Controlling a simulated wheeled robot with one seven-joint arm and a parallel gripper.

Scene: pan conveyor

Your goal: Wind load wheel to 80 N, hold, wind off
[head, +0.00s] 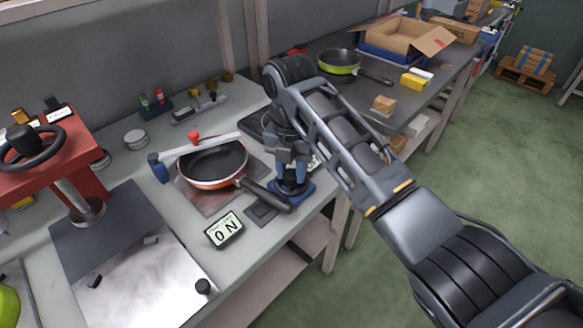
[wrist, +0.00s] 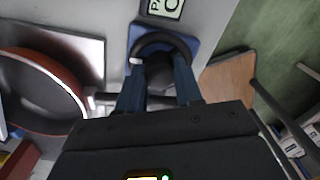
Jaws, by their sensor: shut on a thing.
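The load wheel (wrist: 182,45) is a dark ring with a dark hub on a blue base; the wrist view sees it from above. My gripper (wrist: 158,92) has its two blue fingers on either side of the hub and is shut on it. In the head view my gripper (head: 290,172) points down over the blue base (head: 304,190) and hides most of the wheel. A readout (head: 225,230) on the bench in front shows 0 N. An orange pan (head: 199,182) sits left of the wheel, its black handle (head: 262,194) reaching towards the blue base.
A red press (head: 70,160) with a black handwheel stands at the left. A small display (wrist: 163,8), partly cut off, is beyond the wheel. A blue-handled bar (head: 160,168) lies by the pan. A green pan (head: 339,62) and a cardboard box (head: 402,42) are further back.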

